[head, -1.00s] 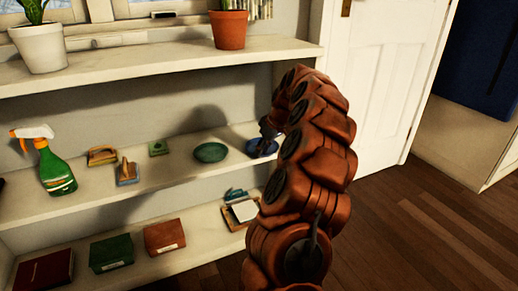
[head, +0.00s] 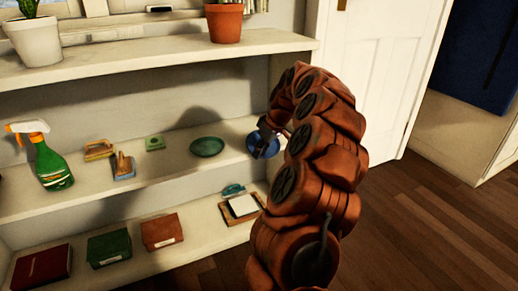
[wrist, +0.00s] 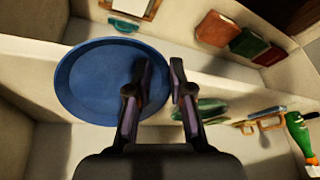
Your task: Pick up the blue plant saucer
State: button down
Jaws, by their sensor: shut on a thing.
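The blue plant saucer (head: 252,142) is at the right end of the middle shelf in the head view, tilted so that its face shows. In the wrist view the round blue saucer (wrist: 95,85) fills the left side. My gripper (wrist: 158,92) is shut on its rim, with one finger over the dish's face and the other past its edge. In the head view my gripper (head: 265,141) is small and partly hidden by my arm. Whether the saucer still touches the shelf is hard to tell.
A green saucer (head: 207,147) lies left of the blue one on the middle shelf (head: 180,180). Brushes (head: 123,166), a green sponge (head: 155,143) and a spray bottle (head: 50,165) stand further left. The upper shelf (head: 140,68) with potted plants is above. Boxes (head: 162,232) lie below.

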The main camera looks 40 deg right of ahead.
jog(key=shift+f, duration=0.15)
jog(key=c, duration=1)
grip_release()
jog(key=shift+w+r, duration=0.15)
jog(key=shift+r, duration=0.05)
jog(key=shift+o, duration=0.2)
jog(key=shift+r, duration=0.15)
jog(key=v, duration=1.2)
